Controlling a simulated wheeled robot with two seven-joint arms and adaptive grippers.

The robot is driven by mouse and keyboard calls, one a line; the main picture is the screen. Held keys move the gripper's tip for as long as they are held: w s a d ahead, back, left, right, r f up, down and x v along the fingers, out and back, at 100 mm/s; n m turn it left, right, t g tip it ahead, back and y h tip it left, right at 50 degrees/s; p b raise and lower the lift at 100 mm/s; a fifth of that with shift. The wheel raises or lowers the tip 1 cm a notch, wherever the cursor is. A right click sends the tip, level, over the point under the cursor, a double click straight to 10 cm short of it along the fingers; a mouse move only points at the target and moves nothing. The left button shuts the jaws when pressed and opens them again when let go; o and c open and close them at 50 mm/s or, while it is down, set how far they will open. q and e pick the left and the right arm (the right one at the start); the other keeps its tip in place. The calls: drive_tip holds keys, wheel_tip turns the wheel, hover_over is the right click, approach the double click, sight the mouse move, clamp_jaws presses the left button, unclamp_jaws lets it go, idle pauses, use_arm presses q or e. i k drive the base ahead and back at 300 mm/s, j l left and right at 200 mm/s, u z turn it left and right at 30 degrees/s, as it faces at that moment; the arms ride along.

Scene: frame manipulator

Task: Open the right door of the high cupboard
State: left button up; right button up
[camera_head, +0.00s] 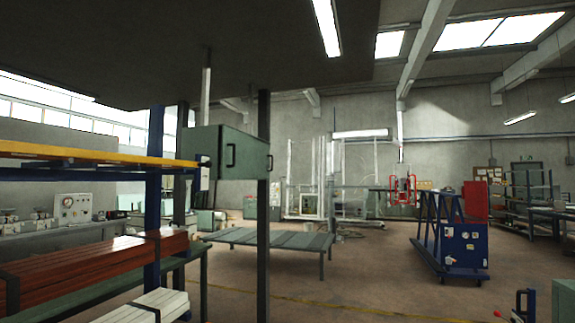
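The high cupboard (201,146) is a grey-green box raised on dark posts, left of centre. A dark vertical handle (230,155) shows on its face, and a second handle (269,162) shows at the right edge. A dark post stands in front of part of that face. The doors look closed. My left gripper is not in view.
A rack with a yellow beam (85,152) and red bars (95,262) fills the left. A low green table (270,239) stands beyond the cupboard. A blue wheeled machine (450,240) stands at right. The centre floor is clear.

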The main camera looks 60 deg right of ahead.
sight(261, 150)
drive_tip(key=z, duration=1.7)
drive_tip(key=i+l+z, duration=0.3)
drive_tip(key=i, duration=0.2)
drive_tip(key=i+z, duration=0.3)
drive_tip(key=i, duration=0.2)
drive_tip(key=i+z, duration=0.15)
drive_tip(key=i, duration=2.25)
